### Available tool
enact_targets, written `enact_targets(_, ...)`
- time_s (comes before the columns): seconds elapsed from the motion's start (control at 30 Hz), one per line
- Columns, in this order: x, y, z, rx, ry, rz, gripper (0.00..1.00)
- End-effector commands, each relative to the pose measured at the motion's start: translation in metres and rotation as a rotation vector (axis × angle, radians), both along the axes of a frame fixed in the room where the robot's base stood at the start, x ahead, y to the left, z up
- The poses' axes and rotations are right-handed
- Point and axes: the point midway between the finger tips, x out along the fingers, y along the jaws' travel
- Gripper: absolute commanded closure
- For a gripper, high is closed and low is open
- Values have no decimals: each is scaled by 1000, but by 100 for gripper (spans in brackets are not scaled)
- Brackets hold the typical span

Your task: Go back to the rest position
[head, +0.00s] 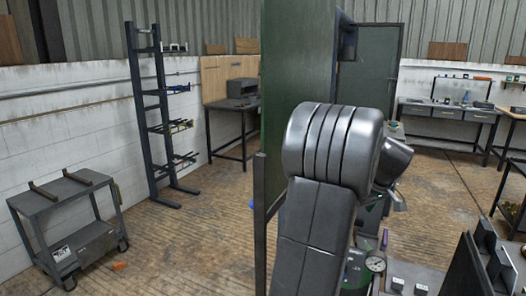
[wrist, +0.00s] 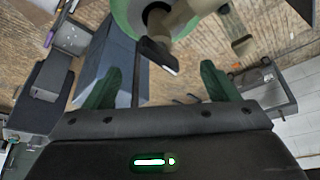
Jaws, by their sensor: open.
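My gripper (wrist: 163,85) shows in the wrist view with its two green fingers spread apart and nothing held between them. A dark handle-like part (wrist: 154,54) on a round green piece (wrist: 128,14) lies beyond the fingers, close to the gap in the picture. I cannot tell how far it is from the fingertips. In the head view my bent arm stands in the foreground, and the gripper is hidden behind it.
A tall dark green panel (head: 300,70) stands just behind my arm. A round gauge (head: 376,265) and green equipment are low at right. A grey cart (head: 62,196) and a dark rack (head: 150,105) stand left. Workbenches line the walls. Open floor (head: 190,245) lies left of the panel.

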Motion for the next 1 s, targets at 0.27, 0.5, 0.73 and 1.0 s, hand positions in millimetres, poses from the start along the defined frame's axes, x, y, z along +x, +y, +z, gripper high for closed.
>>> enact_targets(0.27,-18,-9,49,-1,-3,-3,20)
enact_targets(0.5,-27,-13,71,1,0,-4,20)
enact_targets(0.73,-29,-13,75,0,1,-4,20)
enact_targets(1.0,-29,-13,74,0,2,-7,20)
